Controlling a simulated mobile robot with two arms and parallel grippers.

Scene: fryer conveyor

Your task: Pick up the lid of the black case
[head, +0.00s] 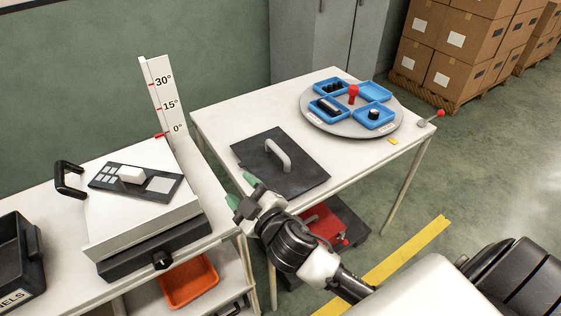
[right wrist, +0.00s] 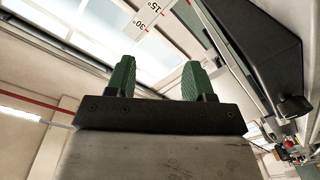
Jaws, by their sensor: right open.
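A flat black plate (head: 255,152) with a grey bar handle (head: 278,153) lies on the white table. I cannot tell whether it is a lid. To the left, a case with a white top (head: 125,215) and a black base (head: 155,250) stands closed on another bench. A black loop handle (head: 70,180) sticks out at its left side. My right gripper (head: 243,190) is open and empty, between the case and the plate, apart from both. Its green fingers (right wrist: 157,80) show apart in the right wrist view. My left gripper is not in view.
An angle scale (head: 160,95) rises behind the case. A round turntable (head: 325,122) with blue trays stands at the far end of the table. A black bin (head: 20,265) is at the left edge, and an orange bin (head: 188,283) sits on the shelf below.

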